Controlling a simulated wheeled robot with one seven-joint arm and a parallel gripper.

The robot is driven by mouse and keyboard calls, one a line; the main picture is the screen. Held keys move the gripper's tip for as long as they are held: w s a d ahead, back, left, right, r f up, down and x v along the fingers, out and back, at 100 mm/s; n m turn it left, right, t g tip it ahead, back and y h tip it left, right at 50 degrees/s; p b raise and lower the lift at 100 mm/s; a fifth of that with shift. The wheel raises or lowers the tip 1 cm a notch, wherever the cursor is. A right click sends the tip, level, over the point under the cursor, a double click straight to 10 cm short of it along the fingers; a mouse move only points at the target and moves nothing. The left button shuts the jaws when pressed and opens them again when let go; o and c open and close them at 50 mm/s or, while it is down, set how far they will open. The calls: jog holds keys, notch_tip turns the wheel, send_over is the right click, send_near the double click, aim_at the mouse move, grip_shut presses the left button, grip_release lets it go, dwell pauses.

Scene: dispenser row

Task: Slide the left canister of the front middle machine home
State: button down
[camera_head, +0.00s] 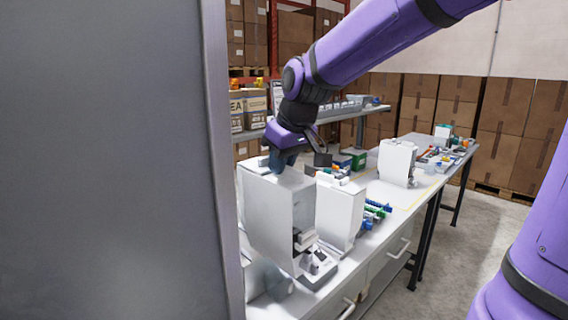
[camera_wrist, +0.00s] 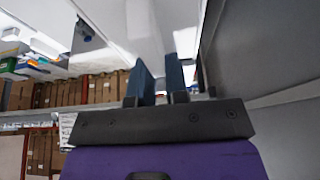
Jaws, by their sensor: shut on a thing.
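A tall white machine (camera_head: 272,214) stands nearest on the bench, with a grey and white outlet at its lower front. My gripper (camera_head: 281,162) reaches down at its top, its dark blue fingers partly hidden by the machine's upper edge. In the wrist view my gripper (camera_wrist: 160,82) has its two blue fingers close together on a narrow white part, which looks like the canister. The canister's outline merges with the white surfaces around it, so how far in it sits cannot be told.
A large grey panel (camera_head: 110,160) blocks the left side. A second white machine (camera_head: 340,212) stands close to the right, and another (camera_head: 397,162) stands farther along the bench. Small coloured parts (camera_head: 376,212) lie between them. A shelf with boxes (camera_head: 250,108) is behind.

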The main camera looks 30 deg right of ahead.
aim_at(254, 160)
jog(key=shift+w, duration=0.1)
jog(key=shift+w+a+f, duration=0.1)
jog(key=shift+w+a, duration=0.3)
jog(key=shift+w, duration=0.85)
jog(key=shift+w+a+f, duration=0.1)
jog(key=shift+w+a, duration=0.35)
jog(key=shift+w, duration=0.75)
jog(key=shift+w+a, duration=0.4)
jog(key=shift+w, duration=0.85)
jog(key=shift+w+f, duration=0.1)
jog(key=shift+w+a+f, duration=0.2)
jog(key=shift+w+f, duration=0.45)
jog(key=shift+f, duration=0.1)
jog(key=shift+f, duration=0.45)
